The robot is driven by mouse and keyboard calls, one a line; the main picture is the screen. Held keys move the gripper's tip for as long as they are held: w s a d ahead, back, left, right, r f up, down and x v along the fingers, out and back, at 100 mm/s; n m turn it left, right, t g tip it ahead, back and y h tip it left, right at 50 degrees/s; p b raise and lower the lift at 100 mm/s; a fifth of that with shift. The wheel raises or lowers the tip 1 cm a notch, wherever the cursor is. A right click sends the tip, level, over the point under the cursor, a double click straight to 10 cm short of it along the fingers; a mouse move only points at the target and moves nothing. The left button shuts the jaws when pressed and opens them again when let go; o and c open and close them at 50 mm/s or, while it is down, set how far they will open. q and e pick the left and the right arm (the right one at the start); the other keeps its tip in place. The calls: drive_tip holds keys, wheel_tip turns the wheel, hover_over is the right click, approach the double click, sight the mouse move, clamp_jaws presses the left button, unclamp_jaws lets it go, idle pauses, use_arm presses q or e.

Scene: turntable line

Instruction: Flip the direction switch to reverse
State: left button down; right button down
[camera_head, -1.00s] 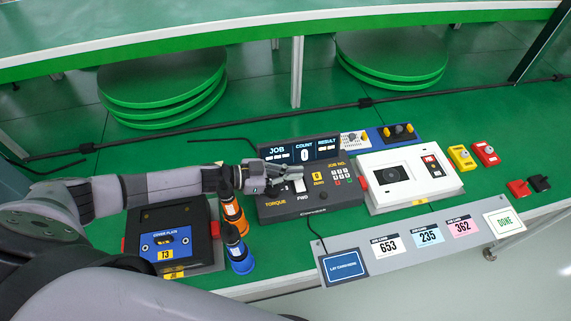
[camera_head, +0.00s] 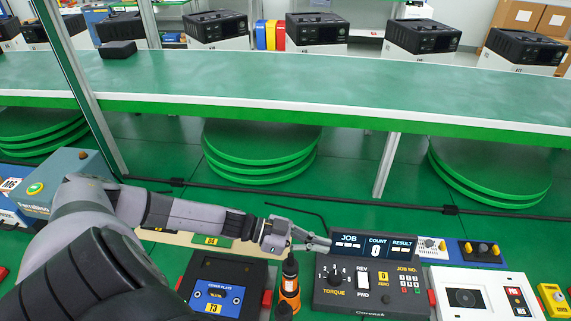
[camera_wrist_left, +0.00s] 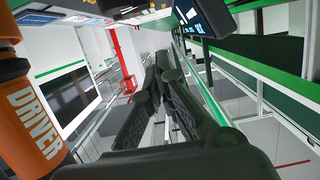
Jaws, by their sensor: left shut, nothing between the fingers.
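The direction switch (camera_head: 363,282) is a small white switch on the dark control box (camera_head: 335,304), between the words REV and FWD. I cannot tell which way it is tipped. My left gripper (camera_head: 328,244) is shut and empty. It is by the left end of the JOB display, up and to the left of the switch and apart from it. The shut left fingers also show in the left wrist view (camera_wrist_left: 165,75), where the switch is not seen. My right gripper is not in view.
An orange driver (camera_head: 290,283) stands left of the control box; it is close at left in the left wrist view (camera_wrist_left: 32,110). A cover plate box (camera_head: 215,282) is farther left. A white device (camera_head: 470,297) stands right of the box.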

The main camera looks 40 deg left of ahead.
use_arm(q)
drive_tip(key=b+v, duration=0.1)
drive_tip(key=v, duration=0.7)
drive_tip(key=shift+a, duration=0.35)
drive_tip(key=shift+r, duration=0.1)
